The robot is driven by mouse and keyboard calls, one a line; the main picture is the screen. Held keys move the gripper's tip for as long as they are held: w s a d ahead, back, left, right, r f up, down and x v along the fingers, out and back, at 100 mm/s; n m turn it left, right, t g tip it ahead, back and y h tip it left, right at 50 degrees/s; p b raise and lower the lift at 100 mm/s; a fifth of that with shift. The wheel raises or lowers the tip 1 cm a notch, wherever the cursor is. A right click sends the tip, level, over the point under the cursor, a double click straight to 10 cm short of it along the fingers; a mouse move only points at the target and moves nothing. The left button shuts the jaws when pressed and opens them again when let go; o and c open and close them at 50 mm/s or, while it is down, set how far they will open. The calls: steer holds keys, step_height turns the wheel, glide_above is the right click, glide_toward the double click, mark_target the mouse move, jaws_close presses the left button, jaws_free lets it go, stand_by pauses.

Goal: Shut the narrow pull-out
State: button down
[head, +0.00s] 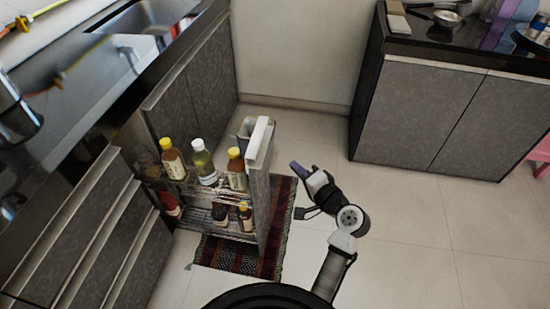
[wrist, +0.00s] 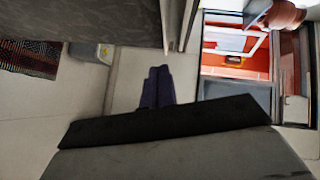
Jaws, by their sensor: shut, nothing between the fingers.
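The narrow pull-out (head: 260,200) stands out from the cabinet row in the head view, with its grey front panel on its right end. Its two wire shelves hold several bottles (head: 203,163), some with yellow caps. My gripper (head: 293,166) is just to the right of the front panel, near its top, with a small gap that looks clear of contact. Its purple fingers are together and empty, and they also show in the wrist view (wrist: 158,86). A grey panel fills the upper left of the wrist view; I cannot tell whether it is the pull-out's front.
A dark red patterned rug (head: 228,262) lies under the pull-out. Grey drawers (head: 100,235) are at the left, and a sink (head: 150,15) is above. A grey cabinet (head: 440,115) with a dark top stands at the right. The tiled floor (head: 410,240) is clear at lower right.

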steer(key=s+d+f+m+t, duration=0.1)
steer(key=s+d+m, duration=0.2)
steer(key=s, duration=0.1)
steer(key=w+a+p, duration=0.2)
steer(key=w+a, duration=0.7)
steer(key=shift+w+y+p, duration=0.2)
steer(key=shift+y+p, duration=0.1)
steer(key=shift+y, duration=0.1)
steer(key=shift+f, duration=0.1)
